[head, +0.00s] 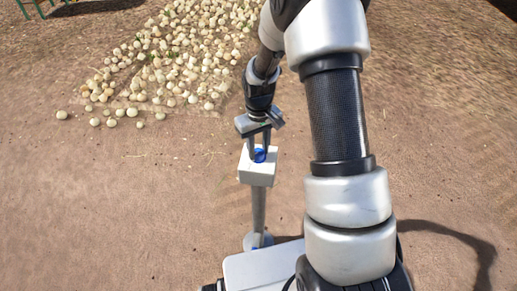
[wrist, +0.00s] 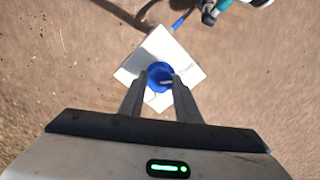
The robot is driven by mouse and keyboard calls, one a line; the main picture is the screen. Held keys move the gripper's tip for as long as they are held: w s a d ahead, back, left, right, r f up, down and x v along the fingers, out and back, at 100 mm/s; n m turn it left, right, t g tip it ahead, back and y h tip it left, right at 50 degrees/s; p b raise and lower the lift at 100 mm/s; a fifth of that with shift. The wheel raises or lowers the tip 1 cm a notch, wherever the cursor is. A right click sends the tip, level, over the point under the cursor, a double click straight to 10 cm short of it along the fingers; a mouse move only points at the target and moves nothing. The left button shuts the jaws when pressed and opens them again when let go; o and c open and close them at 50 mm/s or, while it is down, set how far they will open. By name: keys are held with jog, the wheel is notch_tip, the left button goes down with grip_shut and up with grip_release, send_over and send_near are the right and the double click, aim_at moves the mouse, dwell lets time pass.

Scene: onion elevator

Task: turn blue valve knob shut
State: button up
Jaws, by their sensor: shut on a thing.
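The blue valve knob (head: 260,155) sits on top of a white box (head: 257,175) on a grey post (head: 258,208). In the wrist view the round blue knob (wrist: 160,75) is at the middle of the white box top (wrist: 183,50), which looks turned like a diamond. My gripper (head: 259,158) reaches down from above with a finger on each side of the knob. In the wrist view my gripper (wrist: 161,78) is shut on the knob, and the fingertips hide parts of its sides.
Several pale onions (head: 175,55) lie heaped on the brown dirt ground at the back left, with a few loose ones nearer. A green metal frame (head: 40,8) shows at the top left corner. The ground left and right of the post is clear.

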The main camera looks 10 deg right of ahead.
aim_at(258, 152)
jog(key=shift+n, duration=0.9)
jog(key=o, duration=1.1)
jog(key=shift+c, duration=0.2)
notch_tip(258, 152, up, 18)
jog(key=p, duration=0.2)
jog(key=shift+f, duration=0.25)
